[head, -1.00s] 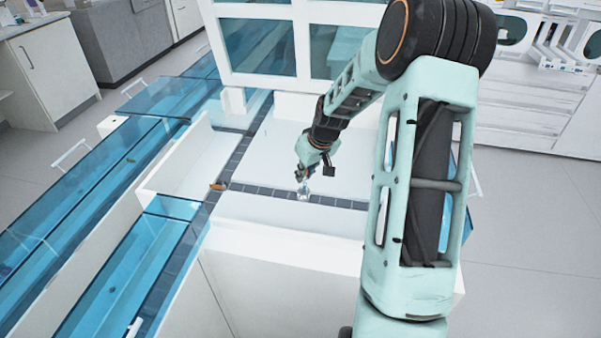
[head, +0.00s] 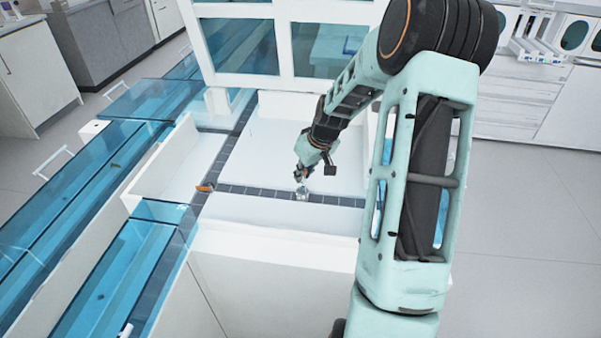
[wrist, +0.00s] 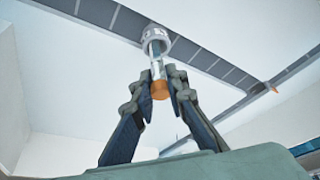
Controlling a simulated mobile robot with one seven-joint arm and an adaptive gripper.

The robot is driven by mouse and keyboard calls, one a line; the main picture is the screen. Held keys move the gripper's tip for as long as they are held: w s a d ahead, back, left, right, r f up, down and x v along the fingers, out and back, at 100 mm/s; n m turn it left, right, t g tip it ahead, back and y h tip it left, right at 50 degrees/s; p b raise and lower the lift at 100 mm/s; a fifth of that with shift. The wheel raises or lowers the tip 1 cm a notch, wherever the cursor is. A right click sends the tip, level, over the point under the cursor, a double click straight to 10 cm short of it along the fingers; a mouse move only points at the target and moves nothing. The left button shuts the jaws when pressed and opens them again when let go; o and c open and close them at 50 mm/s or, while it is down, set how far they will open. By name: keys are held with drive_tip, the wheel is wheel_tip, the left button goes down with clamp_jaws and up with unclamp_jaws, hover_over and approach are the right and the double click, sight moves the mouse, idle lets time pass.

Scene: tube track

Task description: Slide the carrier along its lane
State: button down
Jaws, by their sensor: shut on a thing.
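The carrier (head: 301,194) is a small silvery ring-like holder on the dark tiled lane (head: 252,190), which crosses the white tray from left to right. In the wrist view, the carrier (wrist: 154,34) sits on the lane (wrist: 205,62). A clear tube (wrist: 157,56) with an orange cap (wrist: 159,90) stands in it. My gripper (wrist: 158,82) has its two dark fingers closed in on the capped end of the tube, one on each side. In the head view, my gripper (head: 302,173) is right above the carrier; the exact finger contact is too small to see.
An orange piece (head: 205,187) lies where the lane meets a second dark lane (head: 221,158) at the left. Blue clear-covered channels (head: 110,285) run at the left, and a windowed white frame (head: 284,85) stands behind.

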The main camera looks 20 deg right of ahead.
drive_tip(key=c, duration=1.8)
unclamp_jaws()
drive_tip(key=shift+c, duration=0.2)
drive_tip(key=v, duration=1.2)
